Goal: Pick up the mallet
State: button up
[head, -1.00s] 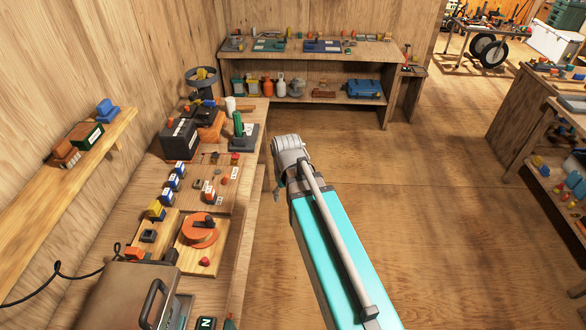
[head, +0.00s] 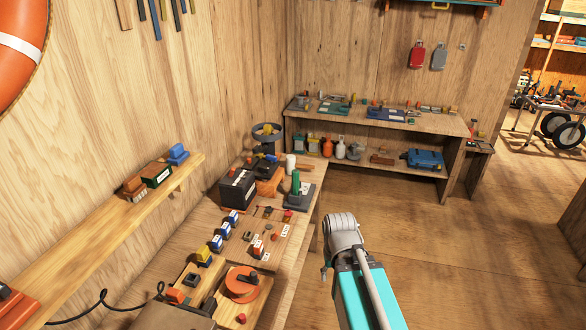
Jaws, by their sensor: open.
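I cannot pick out a mallet with certainty. A small white cylinder (head: 291,162) with what looks like a short brown handle stands at the far end of the left workbench, and it may be the mallet's head. It is small in the head view. My arm, a grey joint on a turquoise link, is at the lower middle, over the floor and to the right of the left workbench. My gripper cannot be made out.
The left workbench (head: 293,262) holds a black battery (head: 238,189), a green-topped device (head: 297,187), an orange reel (head: 242,284) and several small boxes. A wall shelf (head: 108,217) runs above it. A far bench (head: 455,127) stands at the back. The wooden floor (head: 450,240) is clear.

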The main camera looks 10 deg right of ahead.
aim_at(291, 164)
jog(key=z, duration=0.25)
jog(key=i, duration=0.45)
jog(key=z, duration=0.65)
jog(key=i, duration=1.65)
jog(key=u, duration=0.85)
